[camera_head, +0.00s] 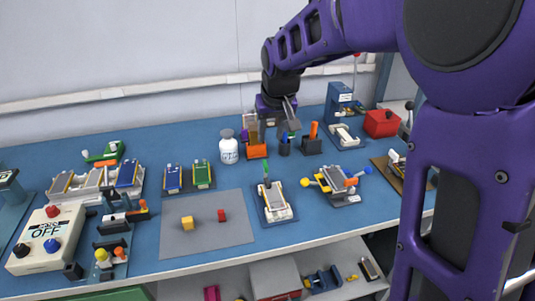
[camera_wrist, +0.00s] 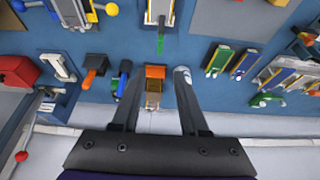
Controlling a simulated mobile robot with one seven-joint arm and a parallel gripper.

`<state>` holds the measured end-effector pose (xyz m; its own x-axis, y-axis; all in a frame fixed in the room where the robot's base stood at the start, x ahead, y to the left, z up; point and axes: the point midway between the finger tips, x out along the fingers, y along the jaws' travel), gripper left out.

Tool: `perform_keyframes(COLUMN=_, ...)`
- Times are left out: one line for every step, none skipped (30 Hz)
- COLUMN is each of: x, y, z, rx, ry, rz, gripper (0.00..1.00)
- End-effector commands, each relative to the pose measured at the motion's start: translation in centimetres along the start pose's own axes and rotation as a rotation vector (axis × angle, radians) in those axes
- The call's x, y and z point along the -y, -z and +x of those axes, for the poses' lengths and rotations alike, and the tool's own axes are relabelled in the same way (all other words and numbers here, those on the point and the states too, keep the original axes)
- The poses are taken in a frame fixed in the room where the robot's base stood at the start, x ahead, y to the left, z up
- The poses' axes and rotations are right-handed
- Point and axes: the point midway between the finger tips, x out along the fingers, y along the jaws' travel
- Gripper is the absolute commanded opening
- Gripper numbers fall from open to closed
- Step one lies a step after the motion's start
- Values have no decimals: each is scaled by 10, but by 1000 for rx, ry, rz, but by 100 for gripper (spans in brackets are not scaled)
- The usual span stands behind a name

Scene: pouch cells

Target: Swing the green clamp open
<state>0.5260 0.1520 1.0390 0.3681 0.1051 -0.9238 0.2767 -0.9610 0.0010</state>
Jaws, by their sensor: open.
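The green clamp shows as a small upright green handle (camera_head: 266,168) at the back end of a grey-plated fixture (camera_head: 276,203) near the middle of the table. In the wrist view the green handle (camera_wrist: 160,44) stands beyond the fingertips, at the near end of its fixture (camera_wrist: 157,10). My gripper (camera_head: 268,128) is open and empty. It hangs over the back of the table, behind the clamp and apart from it. In the wrist view the two fingers of my gripper (camera_wrist: 155,74) spread on either side of an orange-and-tan block stand (camera_wrist: 154,87) below.
A white bottle (camera_head: 228,150) stands left of my gripper. A dark pen cup (camera_head: 284,147) and an orange-handled block (camera_head: 312,142) stand to its right. A fixture with yellow and blue knobs (camera_head: 338,183) lies right of the clamp. A grey mat (camera_head: 205,235) lies left.

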Motion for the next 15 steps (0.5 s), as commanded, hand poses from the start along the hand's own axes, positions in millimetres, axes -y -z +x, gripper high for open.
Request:
perform_keyframes(x=0, y=-2, z=14, rx=5, ry=0, rz=0, gripper=44)
perform_keyframes(x=0, y=-2, z=21, rx=5, ry=0, rz=0, gripper=44)
perform_keyframes(x=0, y=-2, z=30, rx=6, ry=1, rz=0, gripper=44)
perform_keyframes(x=0, y=-2, z=36, rx=5, ry=1, rz=0, gripper=44)
perform_keyframes(x=0, y=-2, z=43, rx=5, ry=1, rz=0, gripper=44)
perform_keyframes(x=1, y=-2, z=52, rx=5, ry=1, rz=0, gripper=44)
perform_keyframes(x=1, y=-2, z=58, rx=5, ry=1, rz=0, gripper=44)
perform_keyframes(x=1, y=-2, z=65, rx=5, ry=1, rz=0, gripper=44)
perform_keyframes(x=1, y=-2, z=74, rx=5, ry=1, rz=0, gripper=44)
perform_keyframes(x=1, y=-1, z=80, rx=3, ry=1, rz=0, gripper=44)
perform_keyframes(x=0, y=-2, z=87, rx=4, ry=1, rz=0, gripper=44)
perform_keyframes(x=0, y=-1, z=95, rx=3, ry=1, rz=0, gripper=44)
perform_keyframes(x=0, y=-1, z=101, rx=3, ry=1, rz=0, gripper=44)
perform_keyframes(x=0, y=-1, z=106, rx=4, ry=0, rz=0, gripper=44)
perform_keyframes(x=0, y=-1, z=113, rx=3, ry=0, rz=0, gripper=44)
